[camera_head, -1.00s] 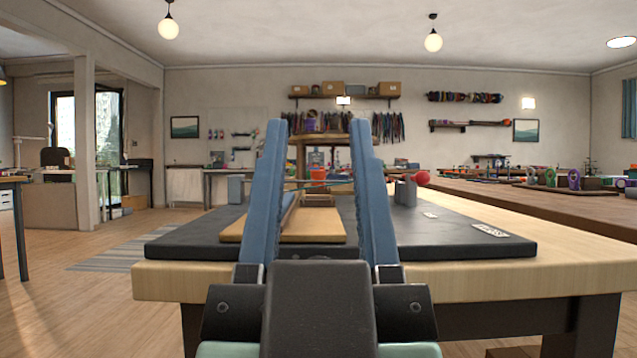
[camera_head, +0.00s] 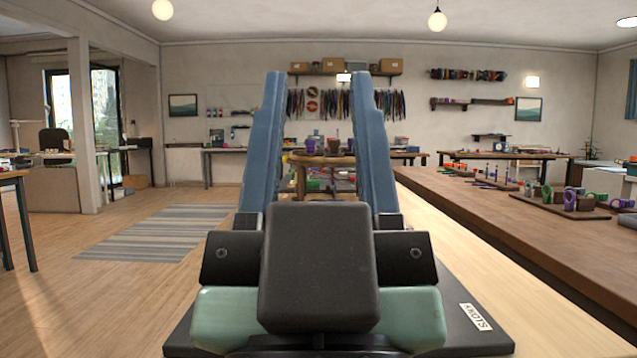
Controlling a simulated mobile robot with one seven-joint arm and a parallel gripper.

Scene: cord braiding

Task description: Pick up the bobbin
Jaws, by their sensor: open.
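My gripper (camera_head: 317,85) points away from me in the middle of the view. Its two long blue fingers stand apart with nothing held between them. I cannot single out a bobbin with certainty. Spool-like purple and green pieces (camera_head: 573,199) stand on a dark holder on the brown bench (camera_head: 520,216) at the right, well away from my gripper. Small purple and red objects also sit on a wooden table (camera_head: 318,159) in the background, seen between the fingers. My gripper hides most of the near work surface.
A black mat (camera_head: 476,340) with a white label shows at the bottom, on the pale wooden table (camera_head: 450,260). Open floor (camera_head: 140,300) and a striped rug (camera_head: 150,233) lie to the left. Yarn hanks (camera_head: 375,104) hang on the back wall.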

